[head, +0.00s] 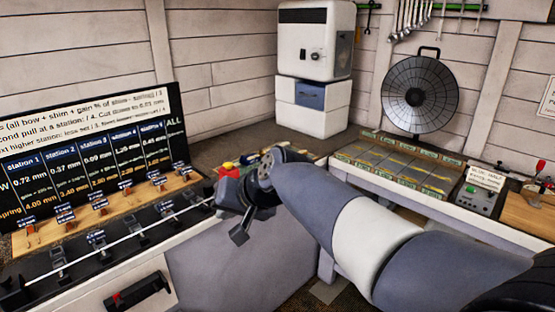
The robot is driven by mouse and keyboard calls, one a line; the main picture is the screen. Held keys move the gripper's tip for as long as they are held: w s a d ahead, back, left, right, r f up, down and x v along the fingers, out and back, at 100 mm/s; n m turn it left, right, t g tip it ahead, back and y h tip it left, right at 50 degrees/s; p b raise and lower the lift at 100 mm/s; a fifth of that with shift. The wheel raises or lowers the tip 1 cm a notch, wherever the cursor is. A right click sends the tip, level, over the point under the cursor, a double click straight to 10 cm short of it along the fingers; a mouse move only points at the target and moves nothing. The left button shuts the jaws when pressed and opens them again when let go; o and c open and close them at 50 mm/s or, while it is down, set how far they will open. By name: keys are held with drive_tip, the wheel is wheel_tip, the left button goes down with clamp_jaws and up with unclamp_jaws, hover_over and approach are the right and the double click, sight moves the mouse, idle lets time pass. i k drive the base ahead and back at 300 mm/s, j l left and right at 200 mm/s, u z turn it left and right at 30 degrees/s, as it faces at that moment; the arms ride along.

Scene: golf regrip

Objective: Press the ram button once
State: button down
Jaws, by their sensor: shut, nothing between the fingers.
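My arm reaches in from the lower right in the head view. My gripper (239,234) is shut and empty, near the right end of the long bench with the stations. A red part (229,169) shows just behind and left of my wrist; I cannot tell whether it is the ram button. My wrist and arm hide part of that bench end. A small grey control box (479,199) with a green spot and a sign stands on the right bench, well apart from my gripper. I cannot tell for sure which part is the ram button.
A dark board (85,160) with station values stands behind the left bench, above a row of several clamps and a long shaft (130,235). A tray bench (400,168), a round dark disc (419,95) and a white cabinet (315,40) stand behind my arm.

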sight(228, 165)
drive_tip(key=i+j, duration=0.2)
drive_tip(key=i, duration=0.25)
drive_tip(key=i+j, duration=0.2)
drive_tip(key=i, duration=0.3)
drive_tip(key=i+j, duration=0.15)
drive_tip(key=i, duration=0.3)
drive_tip(key=z, duration=0.05)
